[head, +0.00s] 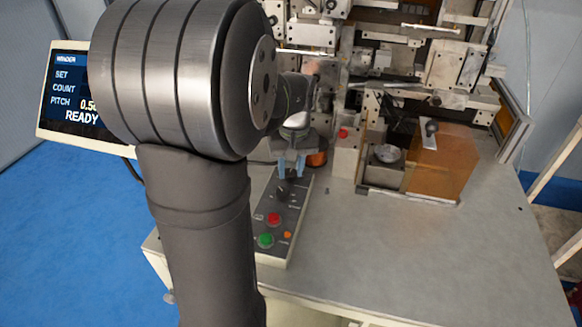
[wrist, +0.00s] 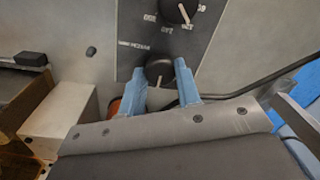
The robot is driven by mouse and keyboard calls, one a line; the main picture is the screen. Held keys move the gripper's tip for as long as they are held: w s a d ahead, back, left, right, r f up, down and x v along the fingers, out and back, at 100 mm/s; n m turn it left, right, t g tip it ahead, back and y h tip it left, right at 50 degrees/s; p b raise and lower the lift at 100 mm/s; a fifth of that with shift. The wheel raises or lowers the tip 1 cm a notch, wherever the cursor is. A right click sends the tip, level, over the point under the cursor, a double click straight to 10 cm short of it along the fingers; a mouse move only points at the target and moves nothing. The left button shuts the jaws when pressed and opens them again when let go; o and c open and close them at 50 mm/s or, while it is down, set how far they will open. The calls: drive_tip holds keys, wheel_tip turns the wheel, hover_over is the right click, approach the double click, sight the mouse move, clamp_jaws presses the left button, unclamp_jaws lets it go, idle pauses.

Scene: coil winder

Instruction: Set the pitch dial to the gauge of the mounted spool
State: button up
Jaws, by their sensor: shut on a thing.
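My gripper (wrist: 159,72) has its two blue fingers on either side of a black knob (wrist: 158,68), the lower one in the wrist view, and is shut on it. Small lettering beside this knob is too blurred to read surely. In the head view my gripper (head: 290,167) points down at the far end of the control panel (head: 296,205), and hides the held knob. The screen (head: 70,95) reads SET, COUNT, PITCH and READY; the pitch value starts 0.5, with its end hidden by my arm. A copper-coloured round thing (head: 316,158), perhaps the spool, shows partly behind the gripper; no gauge is readable.
A second black dial (head: 284,189) with numbers around it is nearer on the panel. A red button (head: 273,218), a green button (head: 265,240) and an orange lamp (head: 287,235) follow. The winder with its orange guard (head: 440,160) stands behind. The table's right front (head: 420,260) is clear.

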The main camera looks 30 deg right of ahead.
sight(295, 171)
drive_tip(key=o, duration=1)
drive_tip(key=shift+c, duration=0.2)
wheel_tip(295, 171, up, 18)
drive_tip(key=d, duration=0.1)
drive_tip(key=shift+s+f, duration=0.15)
drive_tip(key=shift+f, duration=0.1)
drive_tip(key=f, duration=1.1)
drive_tip(key=a+f, duration=0.1)
drive_tip(key=f, duration=0.5)
drive_tip(key=shift+f, duration=0.25)
